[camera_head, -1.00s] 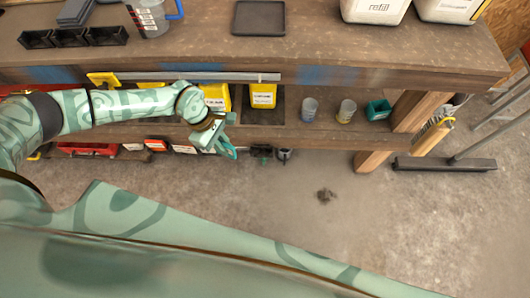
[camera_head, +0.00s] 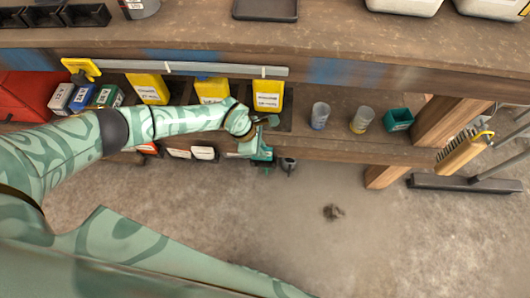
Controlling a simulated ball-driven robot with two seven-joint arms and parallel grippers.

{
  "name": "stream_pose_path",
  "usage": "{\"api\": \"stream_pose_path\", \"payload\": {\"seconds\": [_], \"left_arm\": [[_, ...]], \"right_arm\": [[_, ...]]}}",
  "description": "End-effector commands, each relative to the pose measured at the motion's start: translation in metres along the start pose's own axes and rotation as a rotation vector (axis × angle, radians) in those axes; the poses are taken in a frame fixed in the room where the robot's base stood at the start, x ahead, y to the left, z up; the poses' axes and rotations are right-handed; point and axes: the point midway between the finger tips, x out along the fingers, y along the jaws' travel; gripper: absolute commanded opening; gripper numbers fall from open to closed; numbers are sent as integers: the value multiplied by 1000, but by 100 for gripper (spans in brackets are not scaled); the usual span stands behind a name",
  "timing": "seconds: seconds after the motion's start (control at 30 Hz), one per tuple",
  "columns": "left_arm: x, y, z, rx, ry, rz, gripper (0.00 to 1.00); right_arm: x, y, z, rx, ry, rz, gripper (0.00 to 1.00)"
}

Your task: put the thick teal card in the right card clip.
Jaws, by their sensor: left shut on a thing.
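My left gripper (camera_head: 257,141) reaches in from the left below the upper bench, in front of the lower shelf. It is shut on a small teal piece (camera_head: 263,153), which looks like the thick teal card; the fingers and the wrist hide part of it. A grey rail (camera_head: 215,69) runs along the front under the bench top. Two small pale marks sit on it, a left one (camera_head: 167,68) and a right one (camera_head: 264,71); I cannot tell whether these are the card clips. My right gripper is not in view.
Yellow labelled containers (camera_head: 268,96) stand on the lower shelf (camera_head: 340,150) behind my left gripper. Two cups (camera_head: 320,115) and a teal bin (camera_head: 399,119) stand to the right.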

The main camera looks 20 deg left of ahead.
Motion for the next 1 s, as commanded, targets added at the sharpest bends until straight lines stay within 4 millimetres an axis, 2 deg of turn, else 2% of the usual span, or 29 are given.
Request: {"api": "stream_pose_path", "payload": {"seconds": [0.07, 0.1, 0.23, 0.6, 0.63, 0.67, 0.9, 1.0], "left_arm": [[18, 2, 2, -1, 0, -5, 0], [25, 1, -4, -2, 2, -6, 0], [38, 2, -10, -1, 2, -3, 0], [39, 3, -10, 1, 1, 0, 0], [39, 2, -11, 1, 1, 0, 15], [39, 3, -10, 1, 0, 0, 21], [38, 3, -10, 1, 0, 1, 21], [32, 3, -8, 2, -1, 3, 21]], "right_arm": [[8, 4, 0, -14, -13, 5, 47], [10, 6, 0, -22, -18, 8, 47], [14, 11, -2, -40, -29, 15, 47], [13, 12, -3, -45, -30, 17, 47], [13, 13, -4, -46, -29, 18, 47], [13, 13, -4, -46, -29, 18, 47], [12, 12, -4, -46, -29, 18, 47], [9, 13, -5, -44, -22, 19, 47]]}}
